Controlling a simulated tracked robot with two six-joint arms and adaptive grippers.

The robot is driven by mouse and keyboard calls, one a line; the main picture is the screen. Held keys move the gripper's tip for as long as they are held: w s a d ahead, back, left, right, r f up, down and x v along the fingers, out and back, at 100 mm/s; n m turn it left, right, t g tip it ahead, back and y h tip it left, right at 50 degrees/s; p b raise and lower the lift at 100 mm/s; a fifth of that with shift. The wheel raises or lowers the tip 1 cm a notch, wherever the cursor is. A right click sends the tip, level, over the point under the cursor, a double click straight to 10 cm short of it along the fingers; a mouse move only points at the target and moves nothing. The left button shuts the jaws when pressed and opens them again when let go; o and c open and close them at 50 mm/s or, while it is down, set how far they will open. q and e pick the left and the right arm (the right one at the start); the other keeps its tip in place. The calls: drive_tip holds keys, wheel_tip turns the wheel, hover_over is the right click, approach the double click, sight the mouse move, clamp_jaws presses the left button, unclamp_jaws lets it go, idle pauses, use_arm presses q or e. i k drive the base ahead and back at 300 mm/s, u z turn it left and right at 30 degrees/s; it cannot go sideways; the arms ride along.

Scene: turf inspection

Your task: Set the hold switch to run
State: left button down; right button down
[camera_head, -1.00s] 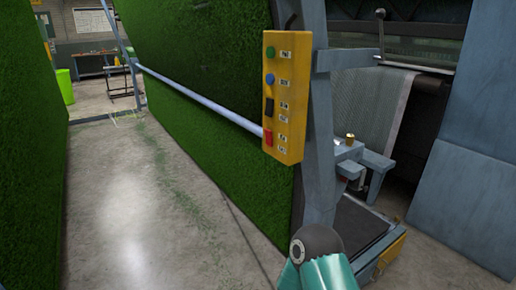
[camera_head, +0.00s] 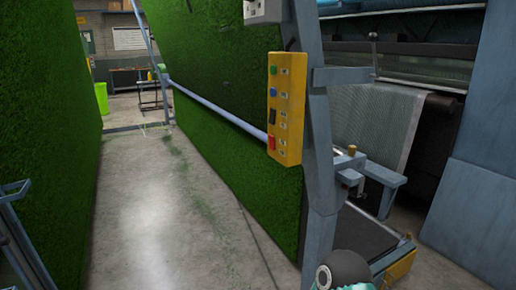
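A yellow control box (camera_head: 291,109) is fixed to a grey-blue upright post. On its front, from top to bottom, are a green button (camera_head: 273,70), a blue button (camera_head: 273,92), a black switch (camera_head: 272,116) and a red switch (camera_head: 271,143). The small labels beside them are too small to read, so I cannot tell which is the hold switch or how it is set. Part of my arm shows at the bottom edge, below the box and well apart from it. Neither gripper shows.
Tall green turf sheets (camera_head: 215,150) stand on both sides of a bare concrete aisle (camera_head: 160,230). A pale blue rail (camera_head: 220,110) crosses the right sheet. A grey machine frame with a roller stands at right. A green bin (camera_head: 101,98) and a workbench are far back.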

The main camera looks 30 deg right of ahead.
sight(272, 138)
drive_tip(key=z, duration=0.15)
drive_tip(key=i, duration=0.95)
drive_tip(key=u, duration=0.05)
